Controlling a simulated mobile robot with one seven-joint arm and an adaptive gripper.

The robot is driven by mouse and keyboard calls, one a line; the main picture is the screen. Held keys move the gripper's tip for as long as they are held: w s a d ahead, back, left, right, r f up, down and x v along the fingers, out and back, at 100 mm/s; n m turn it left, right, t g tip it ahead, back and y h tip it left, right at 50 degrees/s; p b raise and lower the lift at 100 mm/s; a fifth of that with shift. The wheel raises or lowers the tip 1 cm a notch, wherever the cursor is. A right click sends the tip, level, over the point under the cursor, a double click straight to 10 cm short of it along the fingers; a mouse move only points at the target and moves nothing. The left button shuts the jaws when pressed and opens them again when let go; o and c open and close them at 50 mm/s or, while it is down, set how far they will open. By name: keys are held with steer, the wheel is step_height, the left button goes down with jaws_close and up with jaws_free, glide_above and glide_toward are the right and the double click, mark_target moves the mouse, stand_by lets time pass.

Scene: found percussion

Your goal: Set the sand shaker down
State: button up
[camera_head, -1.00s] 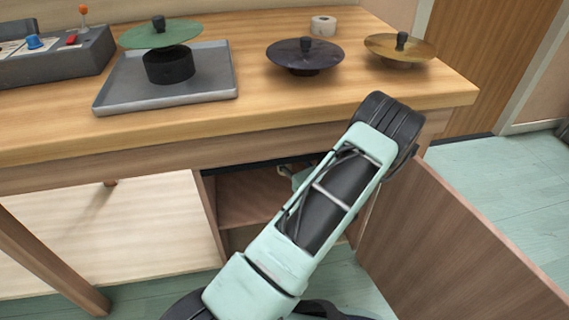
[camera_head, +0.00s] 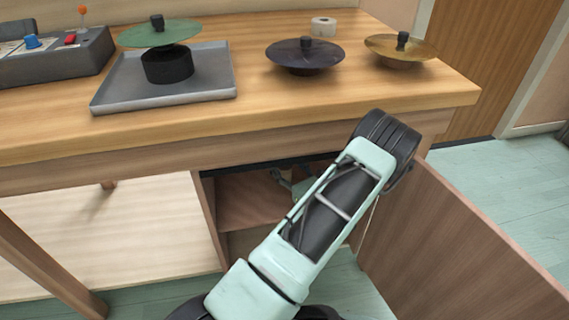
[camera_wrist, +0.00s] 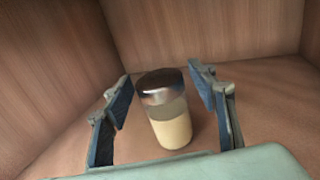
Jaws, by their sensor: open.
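The sand shaker (camera_wrist: 170,118) shows in the wrist view as a small clear jar with a shiny metal cap and pale sand inside. It stands on the wooden floor of the cabinet compartment (camera_wrist: 65,140). My gripper (camera_wrist: 160,88) is open, with one blue-padded finger on each side of the shaker. A gap shows between the shaker and both fingers. In the head view my gripper (camera_head: 290,183) is partly visible inside the cabinet under the table, mostly hidden by my arm. The shaker cannot be made out there.
Wooden walls (camera_wrist: 200,30) enclose the compartment closely. The cabinet door (camera_head: 450,240) stands open at the right. Above, the tabletop (camera_head: 320,105) holds a grey tray (camera_head: 110,95) with a black drum, several cymbal-like discs, a tape roll (camera_head: 323,26) and a control box (camera_head: 60,60).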

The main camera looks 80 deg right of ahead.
steer(key=shift+s+r, duration=0.1)
steer(key=shift+r, duration=0.05)
steer(key=p+v, duration=0.3)
steer(key=v, duration=0.9)
steer(key=shift+p, duration=0.3)
